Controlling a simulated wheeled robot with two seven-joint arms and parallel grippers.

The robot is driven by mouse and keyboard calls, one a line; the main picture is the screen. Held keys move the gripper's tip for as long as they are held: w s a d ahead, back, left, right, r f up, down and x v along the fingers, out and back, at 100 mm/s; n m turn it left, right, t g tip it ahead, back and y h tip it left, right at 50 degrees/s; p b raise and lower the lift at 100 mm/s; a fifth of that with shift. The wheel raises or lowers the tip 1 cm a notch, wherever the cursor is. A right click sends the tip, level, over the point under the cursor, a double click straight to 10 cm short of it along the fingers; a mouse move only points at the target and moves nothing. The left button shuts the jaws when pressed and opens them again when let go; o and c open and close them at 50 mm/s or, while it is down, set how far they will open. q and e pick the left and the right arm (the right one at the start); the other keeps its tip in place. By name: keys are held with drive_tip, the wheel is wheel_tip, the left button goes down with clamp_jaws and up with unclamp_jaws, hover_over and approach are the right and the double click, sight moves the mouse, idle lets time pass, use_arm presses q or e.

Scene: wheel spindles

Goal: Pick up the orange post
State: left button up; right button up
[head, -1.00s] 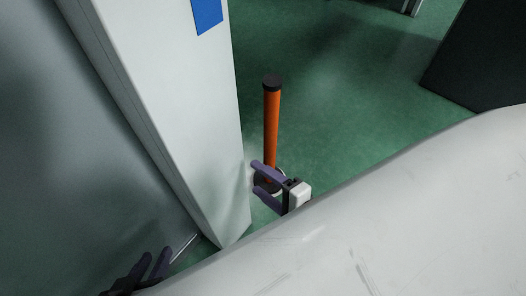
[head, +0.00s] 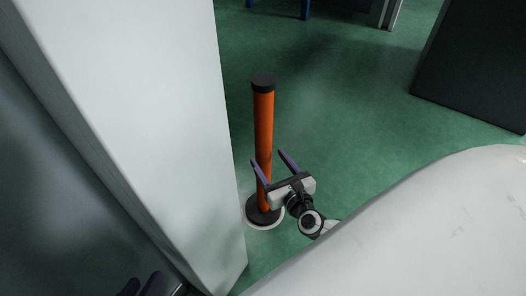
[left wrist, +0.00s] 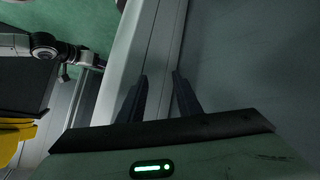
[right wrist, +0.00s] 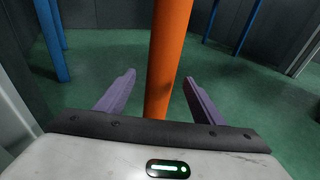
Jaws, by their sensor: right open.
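The orange post (head: 264,125) stands upright on the green floor, with a black cap and a dark round base (head: 257,211). My right gripper (head: 270,158) is open at the lower part of the post. In the right wrist view the orange post (right wrist: 168,55) runs between the two purple fingers of the right gripper (right wrist: 158,90), with a gap on each side; its top and base are out of that view. My left gripper (head: 142,284) is at the bottom edge of the head view, empty. In the left wrist view the left gripper's fingers (left wrist: 157,92) are apart.
A white pillar (head: 150,120) stands close to the left of the post. A dark panel (head: 475,65) is at the back right. Blue legs (right wrist: 243,27) show behind the post. Green floor (head: 345,120) lies open right of the post.

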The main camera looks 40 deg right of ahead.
sight(267, 155)
drive_tip(key=b+x, duration=0.1)
drive_tip(key=x, duration=0.4)
drive_tip(key=shift+w+d+b, duration=0.15)
drive_tip(key=shift+w+b, duration=0.05)
drive_tip(key=shift+b, duration=0.1)
clamp_jaws()
drive_tip(key=shift+w+d+r, duration=0.1)
drive_tip(key=shift+w+r, duration=0.05)
drive_tip(key=shift+r, duration=0.25)
